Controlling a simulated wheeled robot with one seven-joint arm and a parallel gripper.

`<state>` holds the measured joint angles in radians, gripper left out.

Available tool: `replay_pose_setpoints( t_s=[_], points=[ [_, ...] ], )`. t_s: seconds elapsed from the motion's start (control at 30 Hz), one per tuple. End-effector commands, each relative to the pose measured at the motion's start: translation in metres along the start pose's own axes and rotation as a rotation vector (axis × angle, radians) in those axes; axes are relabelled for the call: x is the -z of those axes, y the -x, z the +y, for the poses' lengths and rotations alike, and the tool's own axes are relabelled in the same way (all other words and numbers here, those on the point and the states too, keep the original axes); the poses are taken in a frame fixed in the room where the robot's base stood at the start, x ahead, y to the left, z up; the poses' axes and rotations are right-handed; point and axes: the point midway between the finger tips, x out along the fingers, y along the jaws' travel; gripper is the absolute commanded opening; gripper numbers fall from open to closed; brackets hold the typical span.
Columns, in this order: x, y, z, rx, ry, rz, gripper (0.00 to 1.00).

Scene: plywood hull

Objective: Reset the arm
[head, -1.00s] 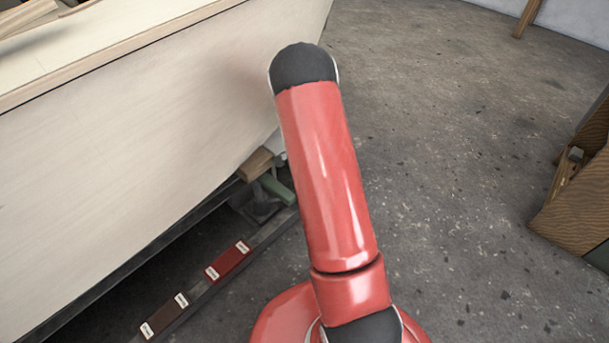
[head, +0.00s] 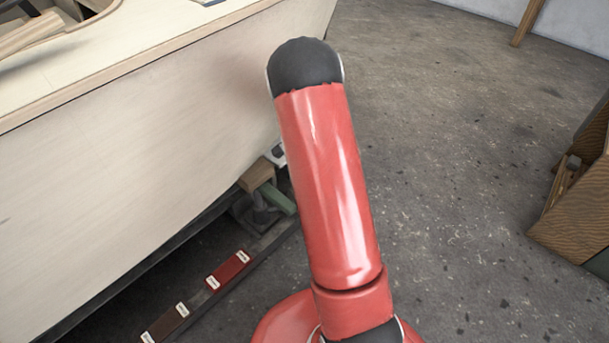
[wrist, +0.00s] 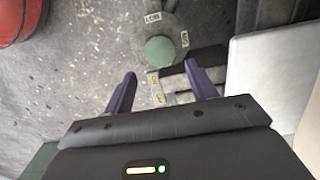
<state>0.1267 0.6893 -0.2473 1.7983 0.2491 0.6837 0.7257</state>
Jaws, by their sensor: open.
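My gripper (wrist: 161,92) shows in the wrist view with its two dark purple fingers spread apart and nothing between them. Beyond the fingers is a round green-topped thing (wrist: 160,51) on a grey base with small labels around it. In the head view my red arm stands in the middle of the picture, and my gripper is hidden there.
A pale plywood hull (head: 160,150) fills the left of the head view. A wooden cabinet (head: 575,215) stands at the right. The concrete floor (head: 450,150) between is clear.

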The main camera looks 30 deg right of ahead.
Motion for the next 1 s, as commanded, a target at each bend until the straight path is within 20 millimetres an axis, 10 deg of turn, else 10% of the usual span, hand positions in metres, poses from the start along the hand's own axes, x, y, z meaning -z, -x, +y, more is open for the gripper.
replay_pose_setpoints(
  t_s=[0.63, 1.0],
  points=[
    [-0.004, 0.017, -0.001, 0.013, 0.021, 0.001, 0.57],
    [-0.084, 0.189, 0.025, 0.172, 0.391, 0.052, 0.57]
  ],
)
